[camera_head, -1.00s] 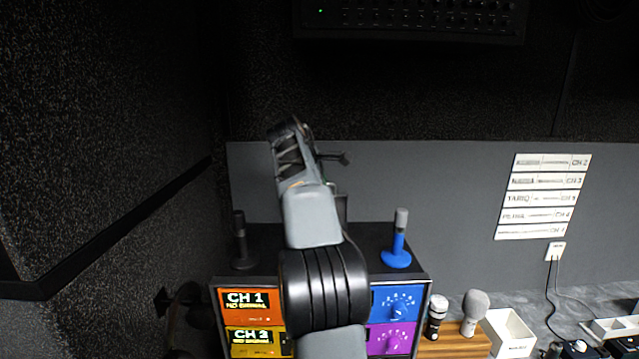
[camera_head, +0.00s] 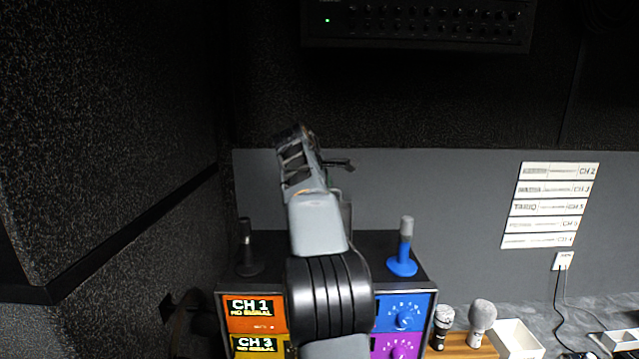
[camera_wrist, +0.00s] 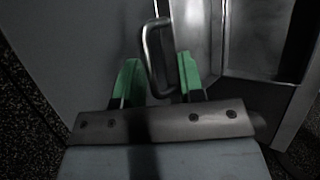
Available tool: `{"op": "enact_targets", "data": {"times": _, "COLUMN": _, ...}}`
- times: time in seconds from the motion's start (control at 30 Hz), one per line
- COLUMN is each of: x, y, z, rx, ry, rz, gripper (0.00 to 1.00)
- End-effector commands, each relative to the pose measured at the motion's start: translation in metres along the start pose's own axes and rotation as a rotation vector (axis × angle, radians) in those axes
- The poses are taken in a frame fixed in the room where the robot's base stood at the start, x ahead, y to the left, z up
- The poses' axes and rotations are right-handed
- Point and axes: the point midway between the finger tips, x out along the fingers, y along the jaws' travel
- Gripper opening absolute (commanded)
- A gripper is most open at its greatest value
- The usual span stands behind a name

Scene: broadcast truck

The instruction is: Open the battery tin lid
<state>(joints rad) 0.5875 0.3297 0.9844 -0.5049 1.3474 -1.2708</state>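No battery tin or lid can be made out for sure in either view. My gripper (camera_wrist: 157,78) shows in the wrist view with its two green fingertips apart. A metal loop handle (camera_wrist: 147,60) stands at the gap between them, close to the right fingertip; I cannot tell if they touch. Beside it is a pale metal box-like surface (camera_wrist: 200,40), cut off by the frame; I cannot tell what it belongs to. In the head view my gripper (camera_head: 297,150) is raised above the channel rack, seen from behind, and its fingertips are unclear.
A rack with coloured CH panels (camera_head: 255,314) stands below my arm, with a black stand (camera_head: 247,255) and a blue microphone stand (camera_head: 402,262) on top. Microphones (camera_head: 481,318) and a white bin (camera_head: 517,340) are at lower right. A dark wall (camera_head: 110,130) is close on the left.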

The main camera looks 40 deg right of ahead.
Motion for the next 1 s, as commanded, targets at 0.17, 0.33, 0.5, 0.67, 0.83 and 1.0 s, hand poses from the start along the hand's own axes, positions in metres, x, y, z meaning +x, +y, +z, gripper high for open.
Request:
{"op": "enact_targets", "data": {"times": 0.17, "x": -0.021, "y": 0.001, "z": -0.001, "rx": -0.001, "ry": 0.003, "rz": 0.004, "gripper": 0.36}}
{"op": "enact_targets", "data": {"times": 0.33, "x": -0.058, "y": 0.001, "z": -0.001, "rx": -0.001, "ry": 0.004, "rz": 0.005, "gripper": 0.36}}
{"op": "enact_targets", "data": {"times": 0.5, "x": -0.094, "y": 0.001, "z": -0.001, "rx": -0.001, "ry": 0.003, "rz": 0.006, "gripper": 0.36}}
{"op": "enact_targets", "data": {"times": 0.67, "x": -0.117, "y": 0.001, "z": -0.001, "rx": -0.001, "ry": 0.002, "rz": 0.003, "gripper": 0.36}}
{"op": "enact_targets", "data": {"times": 0.83, "x": -0.13, "y": 0.001, "z": -0.001, "rx": -0.001, "ry": 0.001, "rz": 0.003, "gripper": 0.36}}
{"op": "enact_targets", "data": {"times": 1.0, "x": -0.136, "y": 0.0, "z": 0.0, "rx": -0.001, "ry": 0.002, "rz": 0.002, "gripper": 0.36}}
